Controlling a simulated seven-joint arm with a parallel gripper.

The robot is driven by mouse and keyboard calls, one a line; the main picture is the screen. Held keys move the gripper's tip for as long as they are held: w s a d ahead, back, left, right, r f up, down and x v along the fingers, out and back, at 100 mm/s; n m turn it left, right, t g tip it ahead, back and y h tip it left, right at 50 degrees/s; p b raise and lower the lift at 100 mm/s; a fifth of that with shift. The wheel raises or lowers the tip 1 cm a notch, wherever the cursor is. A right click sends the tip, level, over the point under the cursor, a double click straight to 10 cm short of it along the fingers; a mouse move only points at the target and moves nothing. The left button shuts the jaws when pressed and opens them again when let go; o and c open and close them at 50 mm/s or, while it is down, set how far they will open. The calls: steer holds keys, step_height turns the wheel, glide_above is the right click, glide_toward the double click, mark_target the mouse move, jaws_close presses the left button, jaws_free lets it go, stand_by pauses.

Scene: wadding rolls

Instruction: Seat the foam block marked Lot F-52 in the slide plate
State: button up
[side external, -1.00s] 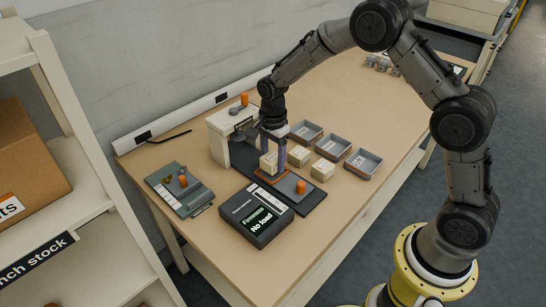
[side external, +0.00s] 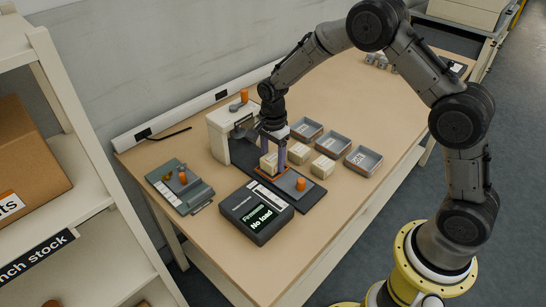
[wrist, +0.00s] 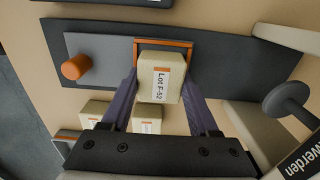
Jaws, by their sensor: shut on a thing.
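The foam block marked Lot F-52 (wrist: 160,78) is cream, with a white and orange label, and sits between the two fingers of my gripper (wrist: 160,82). My gripper is shut on it; the side view shows my gripper (side external: 270,158) around the block (side external: 267,163) too. The slide plate (wrist: 107,47) is grey, with an orange knob (wrist: 76,67) and an orange-framed pocket (wrist: 163,42). The block overlaps the pocket in the wrist view, with the far part of the frame showing past it. I cannot tell whether its underside is in the pocket or just above.
Two more cream blocks (side external: 298,153) (side external: 322,167) stand right of the plate, near several grey trays (side external: 362,160). A pale press-like device (side external: 222,137) stands behind. A dark display reading "Firmness No load" (side external: 257,212) is in front. A green-grey fixture (side external: 180,190) lies left.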

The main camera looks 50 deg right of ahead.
stand_by(0.3)
steer(key=o, duration=1.4)
steer(key=shift+o, duration=0.2)
steer(key=shift+r, duration=3.95)
